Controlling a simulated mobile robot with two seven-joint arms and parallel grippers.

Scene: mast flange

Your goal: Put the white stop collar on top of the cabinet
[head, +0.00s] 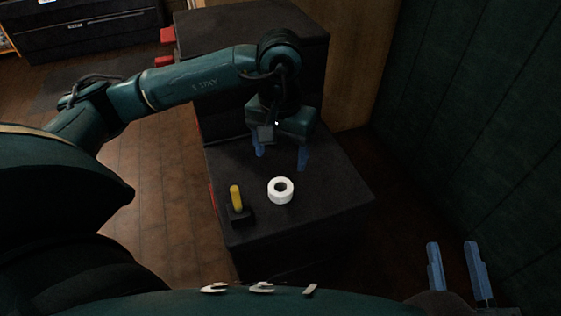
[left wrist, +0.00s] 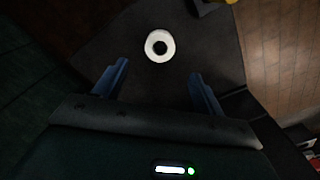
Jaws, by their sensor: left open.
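The white stop collar (head: 281,190) is a short ring with a dark hole. It lies flat on the black cabinet top (head: 330,190). My left gripper (head: 281,163) is above the cabinet, behind the collar in the head view, open and empty with its blue fingers apart. In the left wrist view the collar (left wrist: 160,45) is beyond the fingertips, between their lines and clear of both. My right gripper (head: 452,250) is at the lower right of the head view, its two blue fingers apart with nothing between them, away from the cabinet.
A yellow peg (head: 236,198) stands upright on a dark base (head: 238,215) left of the collar. A taller black cabinet (head: 300,22) stands behind, with red parts at its left. A dark green wall (head: 470,120) bounds the right side. The cabinet top right of the collar is bare.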

